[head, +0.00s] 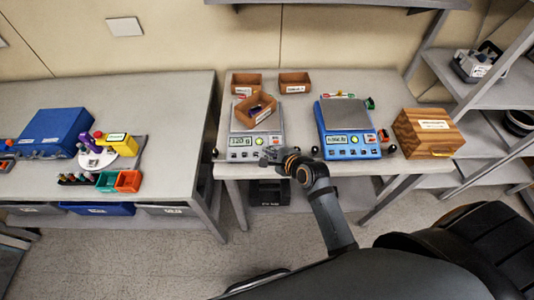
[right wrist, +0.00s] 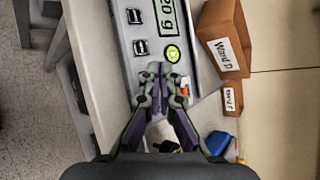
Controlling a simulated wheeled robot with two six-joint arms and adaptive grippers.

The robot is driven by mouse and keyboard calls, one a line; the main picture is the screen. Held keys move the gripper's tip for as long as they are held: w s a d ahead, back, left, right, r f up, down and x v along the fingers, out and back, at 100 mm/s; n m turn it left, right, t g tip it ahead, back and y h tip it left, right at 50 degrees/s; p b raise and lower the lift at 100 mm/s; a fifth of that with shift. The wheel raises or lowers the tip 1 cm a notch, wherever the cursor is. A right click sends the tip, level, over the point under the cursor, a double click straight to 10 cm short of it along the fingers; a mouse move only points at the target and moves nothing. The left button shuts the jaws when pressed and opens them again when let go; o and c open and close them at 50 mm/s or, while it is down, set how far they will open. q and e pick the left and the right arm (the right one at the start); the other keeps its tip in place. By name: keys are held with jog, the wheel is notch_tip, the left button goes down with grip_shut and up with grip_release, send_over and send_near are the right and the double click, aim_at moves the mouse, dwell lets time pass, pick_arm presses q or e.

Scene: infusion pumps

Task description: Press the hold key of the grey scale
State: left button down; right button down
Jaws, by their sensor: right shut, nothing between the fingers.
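The grey scale (head: 234,153) stands on the right table, its display reading 120 g, with an open brown box on its pan. In the right wrist view, the scale's front panel (right wrist: 124,28) shows two dark square keys, a round key glowing green (right wrist: 172,53) and a small orange-red spot beside my fingers. I cannot read which key is hold. My right gripper (head: 268,156) is at the front right of the panel; in its wrist view the closed fingertips (right wrist: 156,72) overlap the panel just below the green key. Contact cannot be told. My left gripper is out of view.
A blue scale (head: 349,150) stands to the right, with a wooden box (head: 428,133) beyond it. Two small brown boxes (head: 246,81) (head: 294,82) sit behind. The left table holds a blue case (head: 53,132) and coloured containers. A gap separates the tables.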

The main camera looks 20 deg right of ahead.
jog(key=shift+f, duration=0.15)
jog(key=shift+w+f, duration=0.1)
jog(key=shift+f, duration=0.1)
jog(key=shift+f, duration=0.35)
dwell(0.7)
jog(key=shift+r+p, duration=0.75)
jog(key=shift+p, duration=0.65)
